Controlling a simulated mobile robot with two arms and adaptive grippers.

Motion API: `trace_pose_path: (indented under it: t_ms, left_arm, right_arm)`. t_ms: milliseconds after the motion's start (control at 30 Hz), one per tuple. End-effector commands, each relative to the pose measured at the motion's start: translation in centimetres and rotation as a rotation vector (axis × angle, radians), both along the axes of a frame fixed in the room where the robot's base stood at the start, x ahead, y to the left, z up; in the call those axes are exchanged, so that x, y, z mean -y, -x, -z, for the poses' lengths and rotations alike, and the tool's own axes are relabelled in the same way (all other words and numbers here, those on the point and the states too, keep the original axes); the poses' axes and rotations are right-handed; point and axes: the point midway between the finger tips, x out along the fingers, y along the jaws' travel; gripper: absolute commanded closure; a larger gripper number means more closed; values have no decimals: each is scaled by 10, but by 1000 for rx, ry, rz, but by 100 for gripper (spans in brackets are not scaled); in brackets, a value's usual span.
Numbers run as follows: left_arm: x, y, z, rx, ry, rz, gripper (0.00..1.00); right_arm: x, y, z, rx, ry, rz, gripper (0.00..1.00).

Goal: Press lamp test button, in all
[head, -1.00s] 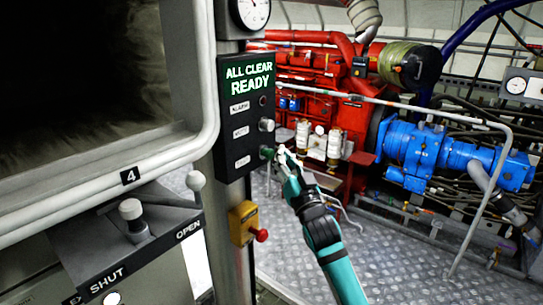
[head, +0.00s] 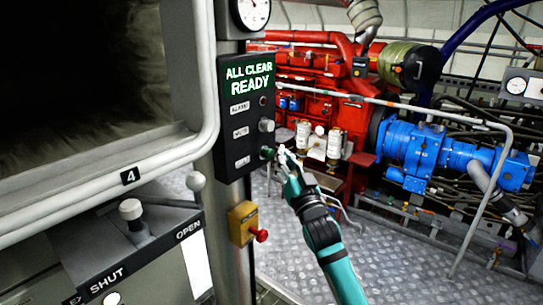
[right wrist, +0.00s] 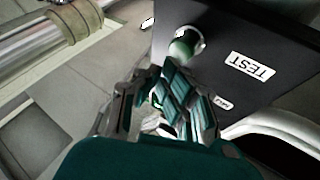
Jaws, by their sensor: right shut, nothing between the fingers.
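A black panel (head: 233,125) with lit green text "ALL CLEAR READY" is fixed to a grey post. Its lowest control is a green button (head: 267,153), which in the right wrist view (right wrist: 183,46) sits in a pale round collar beside a "TEST" label (right wrist: 250,66). My right gripper (head: 283,154) is shut and empty, its fingertips just right of the button in the head view. In the right wrist view the fingertips (right wrist: 169,85) are close to the button; I cannot tell whether they touch it. My left gripper is not in view.
A yellow box with a red knob (head: 248,223) is on the post below the panel. A grey handrail (head: 440,112) and a red and blue engine (head: 415,150) stand to the right. Checker-plate floor (head: 370,250) is clear.

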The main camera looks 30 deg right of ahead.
Motion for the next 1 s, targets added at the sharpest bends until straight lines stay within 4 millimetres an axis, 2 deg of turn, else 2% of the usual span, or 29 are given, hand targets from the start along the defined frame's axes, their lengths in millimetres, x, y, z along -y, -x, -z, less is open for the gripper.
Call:
trace_pose_path:
  t_ms: [1000]
  left_arm:
    - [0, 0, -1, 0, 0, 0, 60]
  right_arm:
    - [-4, -10, 0, 1, 0, 0, 100]
